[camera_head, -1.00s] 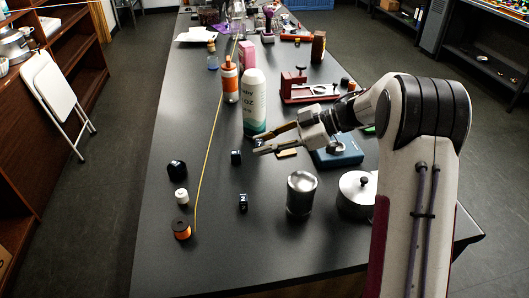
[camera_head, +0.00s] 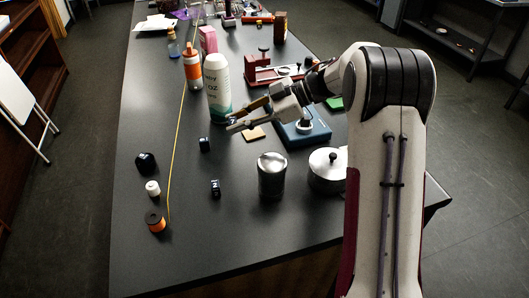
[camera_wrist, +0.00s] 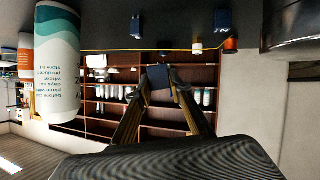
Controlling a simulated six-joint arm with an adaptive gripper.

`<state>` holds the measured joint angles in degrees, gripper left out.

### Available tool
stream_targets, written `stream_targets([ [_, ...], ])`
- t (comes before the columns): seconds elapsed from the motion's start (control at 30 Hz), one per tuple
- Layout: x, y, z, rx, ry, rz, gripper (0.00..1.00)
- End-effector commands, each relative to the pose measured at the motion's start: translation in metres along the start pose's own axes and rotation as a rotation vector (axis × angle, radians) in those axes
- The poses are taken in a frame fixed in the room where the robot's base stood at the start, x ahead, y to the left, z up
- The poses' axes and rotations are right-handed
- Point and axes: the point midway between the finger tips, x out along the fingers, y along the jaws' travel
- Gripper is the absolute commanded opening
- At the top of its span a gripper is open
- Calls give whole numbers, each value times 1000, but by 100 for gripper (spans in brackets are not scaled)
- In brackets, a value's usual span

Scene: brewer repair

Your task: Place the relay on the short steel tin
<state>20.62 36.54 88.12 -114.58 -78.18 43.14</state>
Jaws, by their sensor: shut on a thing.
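My gripper (camera_head: 234,122) is shut on a small dark blue block, apparently the relay (camera_wrist: 158,77), held between its fingertips in the wrist view. In the head view it is above the table beside the white and teal bottle, and the relay is tiny there. A plain upright steel tin (camera_head: 271,176) stands nearer the camera, right of the gripper. Beside it stands a wider, lower steel tin (camera_head: 326,180) with a knobbed lid. Both tins are apart from the gripper, with nothing seen resting on them.
The white and teal bottle (camera_head: 218,90) stands close behind my gripper. Loose dark blocks (camera_head: 204,145), (camera_head: 215,187) and (camera_head: 146,163) lie left of the tins. A white spool (camera_head: 152,188) and orange spool (camera_head: 155,223) are at the left. A blue box (camera_head: 303,130) sits behind the tins.

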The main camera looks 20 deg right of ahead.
Motion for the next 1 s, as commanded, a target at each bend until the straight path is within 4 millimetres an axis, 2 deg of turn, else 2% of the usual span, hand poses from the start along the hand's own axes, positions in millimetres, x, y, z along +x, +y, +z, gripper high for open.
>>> stream_targets([
  [0.17,-46,3,-15,50,-12,35,2],
  [0.3,-76,-6,-28,87,-19,56,2],
  [0.5,-110,-26,-46,133,-25,85,2],
  [0.8,-140,-64,-68,197,-31,115,2],
  [1.0,-141,-90,-77,237,-29,114,2],
])
